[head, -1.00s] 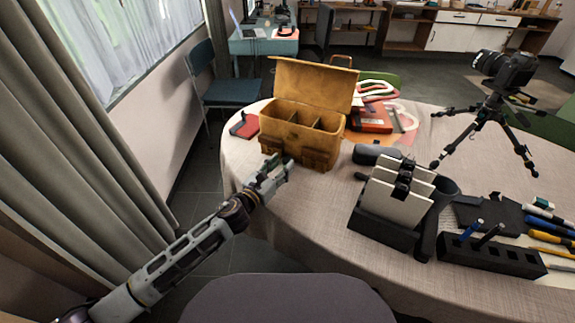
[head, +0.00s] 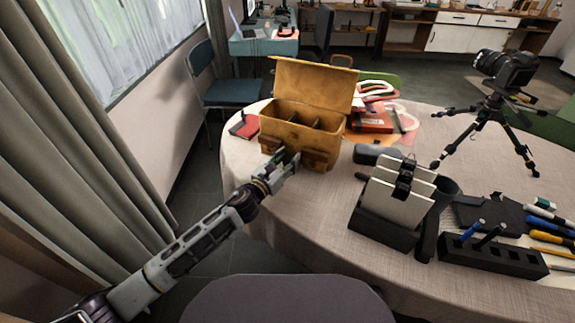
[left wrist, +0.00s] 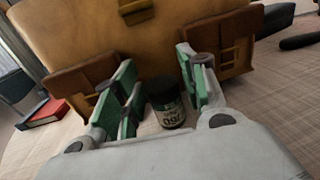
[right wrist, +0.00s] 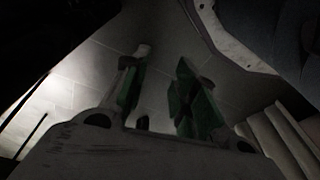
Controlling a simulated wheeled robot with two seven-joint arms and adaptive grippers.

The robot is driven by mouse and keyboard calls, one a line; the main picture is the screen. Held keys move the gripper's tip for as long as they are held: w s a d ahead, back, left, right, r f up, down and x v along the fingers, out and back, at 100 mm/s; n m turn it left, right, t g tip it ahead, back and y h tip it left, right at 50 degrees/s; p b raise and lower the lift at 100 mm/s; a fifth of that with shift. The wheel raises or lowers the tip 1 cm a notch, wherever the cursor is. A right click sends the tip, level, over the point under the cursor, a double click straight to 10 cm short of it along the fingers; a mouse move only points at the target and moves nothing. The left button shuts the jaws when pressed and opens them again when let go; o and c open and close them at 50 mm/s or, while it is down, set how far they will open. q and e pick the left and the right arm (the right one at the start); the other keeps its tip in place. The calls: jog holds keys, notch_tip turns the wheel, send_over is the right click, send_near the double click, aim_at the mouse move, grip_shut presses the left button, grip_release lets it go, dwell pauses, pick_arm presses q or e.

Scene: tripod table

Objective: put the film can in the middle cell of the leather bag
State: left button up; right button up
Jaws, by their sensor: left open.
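The film can (left wrist: 167,103) is a small dark can with a pale label, standing on the table between the open fingers of my left gripper (left wrist: 158,88) in the left wrist view. A gap shows on each side of it. In the head view my left gripper (head: 283,163) is low in front of the leather bag and hides the can. The tan leather bag (head: 287,135) stands on the table with its lid up and dividers parting its inside into cells. Its front also shows in the left wrist view (left wrist: 150,40). My right gripper (right wrist: 160,100) is open and empty over a dark floor.
A red and dark book (head: 245,126) lies left of the bag. Right of it are a black holder with white cards (head: 397,195), a dark case (head: 376,154) and a camera on a tripod (head: 492,110). The tablecloth in front of the bag is clear.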

pick_arm(q)
jog(key=c, duration=0.7)
jog(key=shift+c, duration=0.2)
jog(key=shift+r, duration=0.2)
